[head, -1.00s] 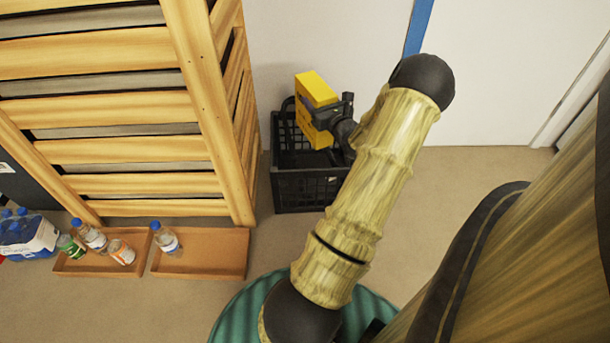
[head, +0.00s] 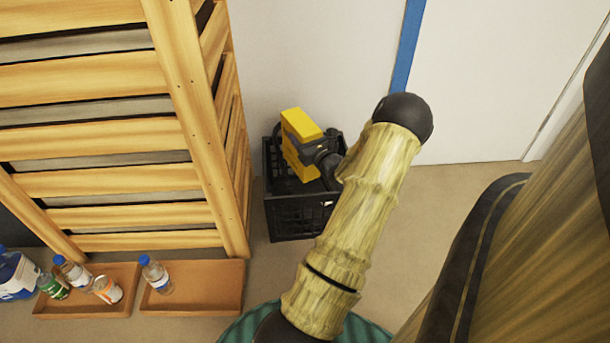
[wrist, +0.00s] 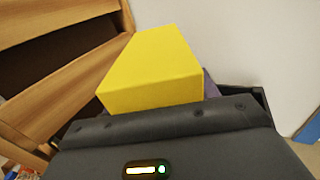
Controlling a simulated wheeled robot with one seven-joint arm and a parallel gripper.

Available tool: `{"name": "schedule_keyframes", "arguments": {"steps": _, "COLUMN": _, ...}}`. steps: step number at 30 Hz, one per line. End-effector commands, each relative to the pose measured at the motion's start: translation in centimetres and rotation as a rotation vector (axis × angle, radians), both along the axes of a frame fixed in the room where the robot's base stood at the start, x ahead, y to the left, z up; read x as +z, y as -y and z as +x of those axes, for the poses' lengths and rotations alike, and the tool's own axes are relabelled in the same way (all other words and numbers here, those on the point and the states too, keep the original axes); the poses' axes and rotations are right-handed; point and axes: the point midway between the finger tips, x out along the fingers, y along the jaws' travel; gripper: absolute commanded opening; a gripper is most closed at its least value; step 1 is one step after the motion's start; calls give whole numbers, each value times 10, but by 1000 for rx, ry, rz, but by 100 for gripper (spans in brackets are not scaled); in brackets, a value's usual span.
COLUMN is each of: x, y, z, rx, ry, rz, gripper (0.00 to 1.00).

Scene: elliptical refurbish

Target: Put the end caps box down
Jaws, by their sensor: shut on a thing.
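The end caps box is a yellow box (head: 301,126) held in my gripper (head: 303,140), whose dark fingers close around its middle. The box is tilted and appears over the opening of a black crate (head: 290,217) on the floor. I cannot tell whether the box touches the crate. In the wrist view the yellow box (wrist: 155,70) fills the middle, just beyond the dark gripper body (wrist: 170,140); the fingertips are hidden there. The crate's dark rim shows at the right in the wrist view.
A slatted wooden rack (head: 190,130) stands close to the left of the crate. A white wall (head: 300,60) is behind it. Orange-brown trays (head: 215,290) with several bottles lie on the floor at the left. Floor is bare right of the crate.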

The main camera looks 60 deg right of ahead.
Motion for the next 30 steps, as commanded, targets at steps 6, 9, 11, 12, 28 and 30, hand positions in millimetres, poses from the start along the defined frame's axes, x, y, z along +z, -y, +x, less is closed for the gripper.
{"name": "schedule_keyframes", "arguments": {"steps": 6, "x": -53, "y": 0, "z": 1, "rx": 1, "ry": 4, "rz": -2, "gripper": 6}}
{"name": "schedule_keyframes", "arguments": {"steps": 9, "x": -70, "y": 0, "z": 1, "rx": 1, "ry": 4, "rz": -1, "gripper": 6}}
{"name": "schedule_keyframes", "arguments": {"steps": 11, "x": -74, "y": 0, "z": 1, "rx": 1, "ry": 4, "rz": -2, "gripper": 6}}
{"name": "schedule_keyframes", "arguments": {"steps": 12, "x": -76, "y": 0, "z": 1, "rx": 1, "ry": 4, "rz": -2, "gripper": 6}}
{"name": "schedule_keyframes", "arguments": {"steps": 28, "x": -102, "y": 0, "z": 1, "rx": 1, "ry": 3, "rz": -1, "gripper": 6}}
{"name": "schedule_keyframes", "arguments": {"steps": 30, "x": -113, "y": 0, "z": 1, "rx": 1, "ry": 4, "rz": -2, "gripper": 6}}
